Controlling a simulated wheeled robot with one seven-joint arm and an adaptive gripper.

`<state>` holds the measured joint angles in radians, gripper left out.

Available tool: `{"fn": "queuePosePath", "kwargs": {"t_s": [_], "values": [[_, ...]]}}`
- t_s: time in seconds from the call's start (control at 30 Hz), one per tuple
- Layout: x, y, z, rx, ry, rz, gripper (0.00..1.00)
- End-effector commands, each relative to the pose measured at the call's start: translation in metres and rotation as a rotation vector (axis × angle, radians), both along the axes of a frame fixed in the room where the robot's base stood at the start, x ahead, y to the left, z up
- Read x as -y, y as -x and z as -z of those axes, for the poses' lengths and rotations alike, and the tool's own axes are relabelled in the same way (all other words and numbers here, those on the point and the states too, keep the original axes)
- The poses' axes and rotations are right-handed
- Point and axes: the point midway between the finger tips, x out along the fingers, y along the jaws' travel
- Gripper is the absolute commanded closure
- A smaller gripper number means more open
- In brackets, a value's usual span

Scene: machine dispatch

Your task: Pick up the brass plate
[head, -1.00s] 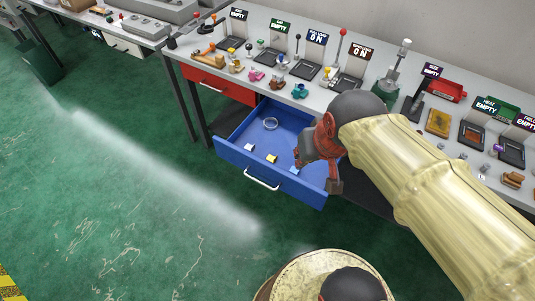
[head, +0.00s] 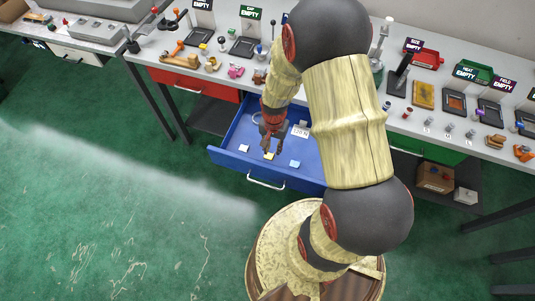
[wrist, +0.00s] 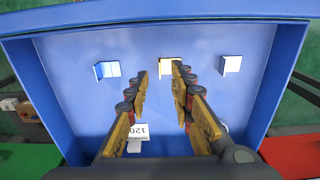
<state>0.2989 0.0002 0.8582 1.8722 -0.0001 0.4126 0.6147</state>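The brass plate is the small yellow plate (head: 269,156) in the open blue drawer (head: 233,153), between two paler plates. In the wrist view the brass plate (wrist: 168,61) shows just past my fingertips, its lower edge near or between them. My gripper (head: 270,146) points down into the drawer above the plate. In the wrist view my gripper (wrist: 160,70) is open, with a clear gap between its fingers. I cannot tell how high the fingertips are above the plate.
A silvery plate (head: 244,148) and a light-blue plate (head: 295,163) lie in the drawer on either side. A label reading 120 (wrist: 137,131) lies nearer the drawer's back. The drawer walls surround the gripper. The workbench (head: 445,126) above carries several stations and small parts.

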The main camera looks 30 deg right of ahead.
Motion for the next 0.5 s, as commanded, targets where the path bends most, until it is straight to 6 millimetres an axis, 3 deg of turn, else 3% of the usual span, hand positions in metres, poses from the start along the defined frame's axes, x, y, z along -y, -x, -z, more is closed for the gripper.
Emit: {"fn": "queuePosePath", "kwargs": {"t_s": [0.5], "values": [[0.000, 0.001, 0.058, 0.001, 0.001, -0.002, 0.77]]}}
